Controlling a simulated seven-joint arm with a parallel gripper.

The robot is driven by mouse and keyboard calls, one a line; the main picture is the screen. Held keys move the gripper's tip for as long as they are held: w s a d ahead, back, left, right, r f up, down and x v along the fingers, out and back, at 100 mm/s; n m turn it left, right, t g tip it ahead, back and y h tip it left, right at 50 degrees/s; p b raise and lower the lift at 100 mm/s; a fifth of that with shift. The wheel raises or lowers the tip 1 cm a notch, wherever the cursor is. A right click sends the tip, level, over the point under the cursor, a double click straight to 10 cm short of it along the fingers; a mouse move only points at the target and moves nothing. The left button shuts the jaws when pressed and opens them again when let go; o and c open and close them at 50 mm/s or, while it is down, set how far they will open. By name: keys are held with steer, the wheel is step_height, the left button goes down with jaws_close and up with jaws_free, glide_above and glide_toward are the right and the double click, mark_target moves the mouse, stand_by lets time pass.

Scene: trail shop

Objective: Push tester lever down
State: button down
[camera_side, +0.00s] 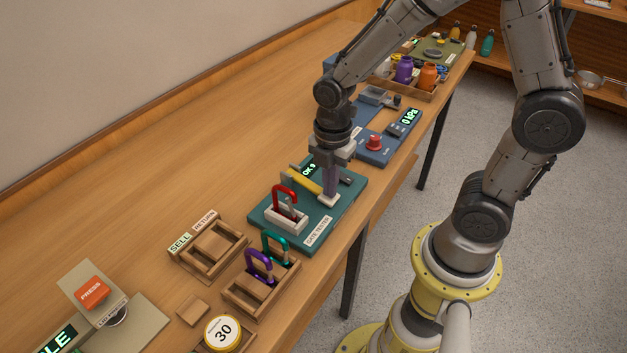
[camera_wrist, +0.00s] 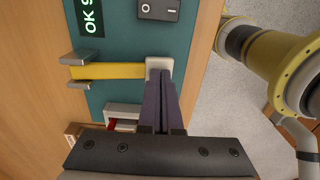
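The teal gate tester (camera_side: 314,232) stands on the bench with a display (camera_side: 309,170) reading "OK 9". Its yellow lever (camera_side: 304,178) runs from a grey bracket to a pale end block (camera_side: 329,200); in the wrist view the lever (camera_wrist: 110,71) crosses the teal plate between two grey posts. A red carabiner (camera_side: 284,190) sits in the tester's pale holder (camera_side: 286,221). My gripper (camera_side: 331,190) points down with its fingers together and empty, its tips at the pale end block. In the wrist view its tips (camera_wrist: 161,84) overlap the block's edge; contact is hard to tell.
A black switch (camera_wrist: 158,9) is on the tester plate. A wooden rack (camera_side: 262,294) with purple and teal carabiners and a sell/return tray (camera_side: 207,247) stand nearer the camera. A blue device (camera_side: 372,147) with a red knob is behind.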

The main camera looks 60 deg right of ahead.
steer(key=shift+r, duration=1.75)
steer(key=shift+r, duration=2.5)
steer(key=s+r+m+t, duration=0.2)
steer(key=s+r+m, duration=0.2)
steer(key=m, duration=0.5)
steer(key=s+d+r+m+t, duration=0.1)
steer(key=s+r+m+t, duration=0.2)
steer(key=s+m, duration=0.4)
steer(key=shift+s+r+m+t, duration=0.3)
steer(key=shift+r+m, duration=0.35)
steer(key=shift+m, duration=0.35)
